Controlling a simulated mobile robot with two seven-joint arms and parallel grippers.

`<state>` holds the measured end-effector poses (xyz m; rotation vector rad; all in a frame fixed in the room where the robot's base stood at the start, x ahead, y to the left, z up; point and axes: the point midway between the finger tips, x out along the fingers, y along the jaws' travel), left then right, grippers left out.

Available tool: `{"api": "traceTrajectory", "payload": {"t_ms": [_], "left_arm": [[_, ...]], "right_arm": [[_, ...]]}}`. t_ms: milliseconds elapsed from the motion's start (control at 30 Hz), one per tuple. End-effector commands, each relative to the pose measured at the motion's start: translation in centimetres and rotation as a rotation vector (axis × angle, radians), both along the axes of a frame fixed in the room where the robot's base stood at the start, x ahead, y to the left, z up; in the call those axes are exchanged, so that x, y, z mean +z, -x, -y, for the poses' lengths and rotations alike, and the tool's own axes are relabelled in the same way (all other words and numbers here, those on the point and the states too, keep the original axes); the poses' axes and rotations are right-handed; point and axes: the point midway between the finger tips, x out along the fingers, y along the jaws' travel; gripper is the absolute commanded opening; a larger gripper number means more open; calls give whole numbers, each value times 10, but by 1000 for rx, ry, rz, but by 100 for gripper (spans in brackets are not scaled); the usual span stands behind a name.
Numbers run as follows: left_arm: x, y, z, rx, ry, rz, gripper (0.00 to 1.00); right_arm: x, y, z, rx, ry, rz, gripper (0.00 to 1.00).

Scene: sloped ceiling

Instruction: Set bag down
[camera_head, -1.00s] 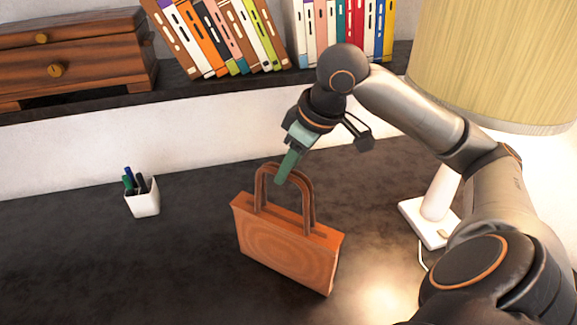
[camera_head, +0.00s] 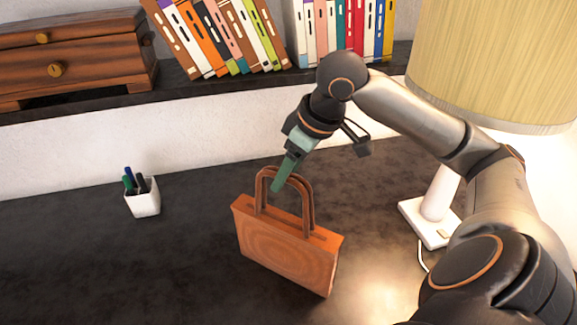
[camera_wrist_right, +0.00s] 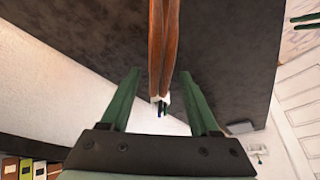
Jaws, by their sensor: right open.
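An orange-brown bag (camera_head: 287,250) with two looped handles stands upright on the dark desk (camera_head: 90,270) in the head view. My right gripper (camera_head: 279,186) is at the handle loops, above the bag's body. In the right wrist view, the green fingers of this gripper (camera_wrist_right: 160,75) are spread apart, with the brown bag handles (camera_wrist_right: 163,40) running between them and a visible gap on each side. The nearer finger hides part of the handles in the head view. My left gripper is not in view.
A white pen cup (camera_head: 143,198) stands left of the bag. A lamp with a white base (camera_head: 430,222) stands to the right. Behind, a shelf (camera_head: 200,92) holds books (camera_head: 225,40) and a wooden drawer box (camera_head: 75,60).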

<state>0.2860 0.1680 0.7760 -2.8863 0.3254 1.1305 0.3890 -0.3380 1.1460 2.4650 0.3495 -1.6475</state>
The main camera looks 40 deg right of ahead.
Motion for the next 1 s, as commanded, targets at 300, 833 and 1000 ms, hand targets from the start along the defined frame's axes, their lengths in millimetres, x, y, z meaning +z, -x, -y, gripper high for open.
{"api": "traceTrajectory", "payload": {"t_ms": [300,833,1000], "left_arm": [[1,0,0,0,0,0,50],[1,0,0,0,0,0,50],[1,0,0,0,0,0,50]], "right_arm": [[22,6,2,-1,0,6,62],[99,37,11,0,-2,6,62],[109,42,12,0,-1,2,62]]}}
